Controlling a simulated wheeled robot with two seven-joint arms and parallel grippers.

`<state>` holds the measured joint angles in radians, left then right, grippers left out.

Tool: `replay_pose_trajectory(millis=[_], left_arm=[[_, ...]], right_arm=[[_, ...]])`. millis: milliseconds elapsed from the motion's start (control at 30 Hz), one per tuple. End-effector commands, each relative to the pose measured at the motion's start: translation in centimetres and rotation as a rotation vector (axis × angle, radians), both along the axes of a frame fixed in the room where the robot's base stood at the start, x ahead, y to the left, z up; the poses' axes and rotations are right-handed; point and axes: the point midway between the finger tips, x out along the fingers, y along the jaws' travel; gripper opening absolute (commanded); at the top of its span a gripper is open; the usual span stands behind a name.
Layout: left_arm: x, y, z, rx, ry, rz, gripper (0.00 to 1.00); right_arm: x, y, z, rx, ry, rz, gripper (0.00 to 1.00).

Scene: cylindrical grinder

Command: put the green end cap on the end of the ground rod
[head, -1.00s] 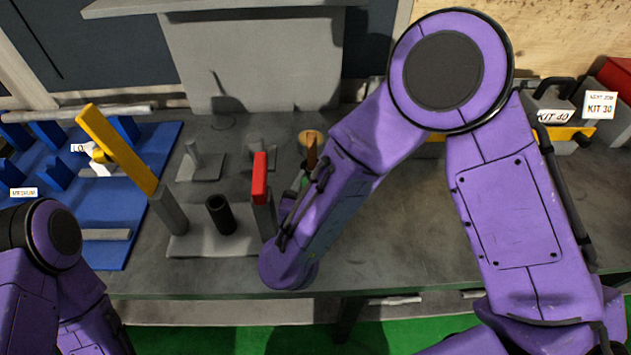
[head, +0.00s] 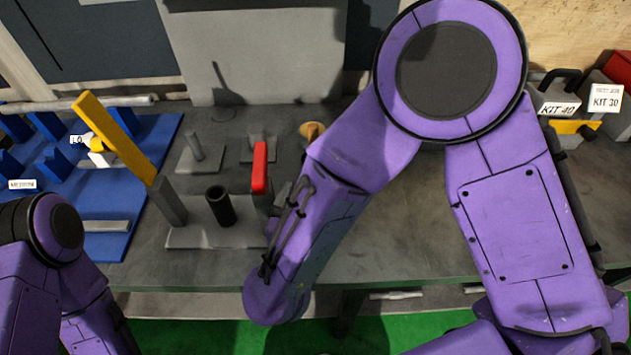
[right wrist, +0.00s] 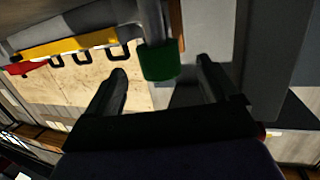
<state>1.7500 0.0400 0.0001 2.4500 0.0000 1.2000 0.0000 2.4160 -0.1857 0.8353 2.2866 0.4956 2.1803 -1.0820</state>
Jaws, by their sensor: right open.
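In the right wrist view, a green end cap (right wrist: 160,62) sits at the end of a grey rod (right wrist: 152,20) that comes in from the top edge. The cap appears to cover the rod's tip; how far it is seated I cannot tell. My right gripper (right wrist: 162,70) is open, with one finger on each side of the cap and visible gaps to both. In the head view, my right forearm hides the cap and rod. My left arm shows at the lower left, but its gripper is outside the picture.
A grey base plate (head: 190,236) carries a black cylinder (head: 220,205). A leaning yellow bar (head: 115,138) and an upright red bar (head: 259,167) stand close by. A blue rack (head: 150,160) is at left.

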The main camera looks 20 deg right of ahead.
Motion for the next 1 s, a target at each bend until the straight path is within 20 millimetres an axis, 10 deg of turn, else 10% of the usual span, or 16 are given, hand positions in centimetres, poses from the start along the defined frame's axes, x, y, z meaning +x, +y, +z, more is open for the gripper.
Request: replay_pose_trajectory(millis=[300,1000], left_arm=[[0.0,0.0,-0.5,0.000,0.000,0.000,0.50],[0.0,0.0,1.5,0.000,0.000,0.000,0.50]], right_arm=[[-3.7,2.2,0.7,0.000,-0.001,0.000,0.87],[-3.7,2.2,2.7,0.001,0.000,-0.001,0.87]])
